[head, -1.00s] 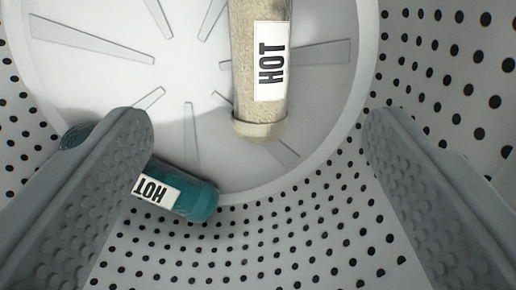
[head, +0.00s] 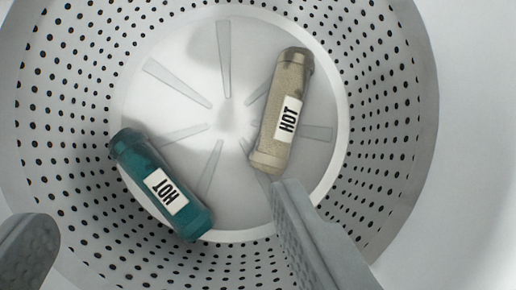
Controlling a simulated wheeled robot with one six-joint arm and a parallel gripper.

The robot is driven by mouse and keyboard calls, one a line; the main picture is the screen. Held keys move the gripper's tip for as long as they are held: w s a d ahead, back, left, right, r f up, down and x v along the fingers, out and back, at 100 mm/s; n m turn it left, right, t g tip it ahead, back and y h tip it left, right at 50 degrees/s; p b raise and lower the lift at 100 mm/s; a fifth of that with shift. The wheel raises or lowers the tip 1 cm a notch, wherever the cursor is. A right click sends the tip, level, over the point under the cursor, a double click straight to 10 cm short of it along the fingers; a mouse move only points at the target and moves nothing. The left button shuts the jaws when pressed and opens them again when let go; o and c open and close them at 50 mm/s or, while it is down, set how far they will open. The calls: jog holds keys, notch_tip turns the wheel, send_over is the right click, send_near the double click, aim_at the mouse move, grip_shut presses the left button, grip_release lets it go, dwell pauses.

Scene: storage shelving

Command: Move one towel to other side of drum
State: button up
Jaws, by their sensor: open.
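Two rolled towels lie inside the drum (head: 395,190). The beige towel (head: 292,80) with a white HOT label lies right of the middle on the drum's back plate, slightly tilted. The teal towel (head: 143,163) with a HOT label lies at the lower left, slanting across the plate's edge onto the perforated wall. My gripper (head: 160,205) is open and empty. Its right finger tip appears close to the beige towel's lower end; I cannot tell if they touch. Its left finger is at the lower left corner, and the teal towel shows between the fingers, farther in.
The drum has a round pale back plate (head: 190,75) with raised radial ribs and a perforated wall curving all around. A smooth white surface (head: 470,120) lies outside the rim at the right. The upper left of the plate is clear.

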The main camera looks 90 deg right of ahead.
jog(key=s+a+r+n+t+y, duration=0.2)
jog(key=s+a+r+n+t, duration=0.6)
jog(key=s+a+r, duration=0.9)
jog(key=a+t, duration=0.1)
jog(key=t, duration=0.2)
jog(key=shift+r+t+y, duration=0.3)
jog(key=shift+w, duration=0.1)
